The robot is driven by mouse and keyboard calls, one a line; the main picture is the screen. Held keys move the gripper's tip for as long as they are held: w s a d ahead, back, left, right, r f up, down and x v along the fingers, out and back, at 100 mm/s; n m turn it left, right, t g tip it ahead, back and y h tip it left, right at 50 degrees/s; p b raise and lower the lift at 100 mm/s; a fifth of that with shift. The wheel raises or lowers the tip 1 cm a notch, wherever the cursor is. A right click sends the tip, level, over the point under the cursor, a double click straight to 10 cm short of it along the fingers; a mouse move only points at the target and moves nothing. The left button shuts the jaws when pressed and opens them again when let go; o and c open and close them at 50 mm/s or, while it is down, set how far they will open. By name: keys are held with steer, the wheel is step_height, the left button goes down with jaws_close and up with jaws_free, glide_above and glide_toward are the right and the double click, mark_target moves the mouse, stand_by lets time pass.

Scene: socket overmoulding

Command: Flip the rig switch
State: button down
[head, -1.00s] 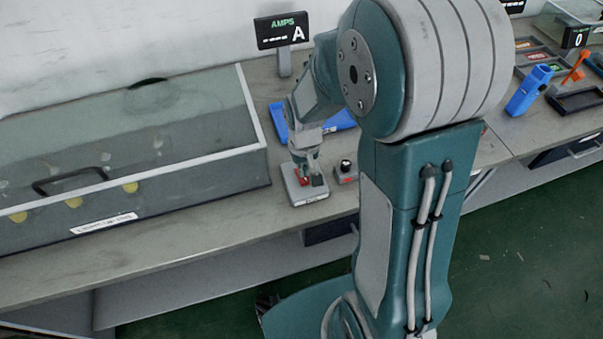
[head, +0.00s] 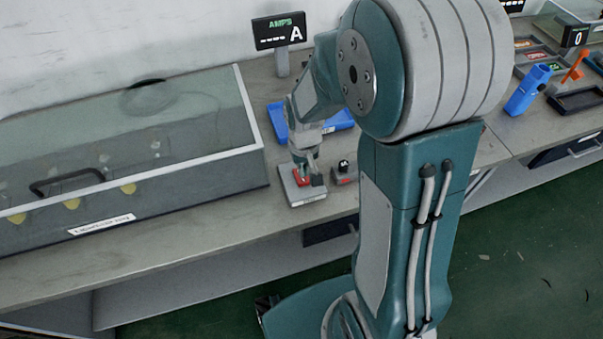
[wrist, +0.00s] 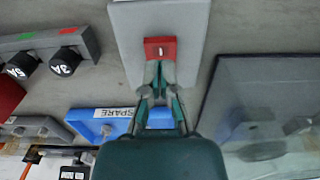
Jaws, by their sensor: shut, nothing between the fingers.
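The rig switch is a red rocker (wrist: 160,48) with a white mark, set on a grey box (wrist: 186,20) on the bench. In the head view the grey box (head: 305,197) stands near the bench's front edge, with the red part (head: 302,180) partly behind my gripper. My gripper (wrist: 160,68) is shut and empty, with its fingertips at the near edge of the red rocker. It also shows in the head view (head: 306,178), pointing down over the box. I cannot tell whether the tips touch the rocker.
A small block with a black knob (head: 343,172) stands just right of the box. A blue tray (wrist: 100,122) labelled SPARE lies behind. A glass-lidded case (head: 130,150) fills the left. An AMPS display (head: 279,31) stands at the back.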

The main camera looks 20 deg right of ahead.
mark_target(303, 180)
steer(key=shift+f, duration=1.3)
stand_by(0.8)
steer(key=shift+r, duration=3.5)
steer(key=s+r+t, duration=0.5)
steer(key=s+r, duration=0.9)
steer(key=r, duration=0.3)
steer(key=shift+r+t, duration=0.15)
steer(key=shift+t, duration=0.15)
steer(key=shift+a, duration=0.1)
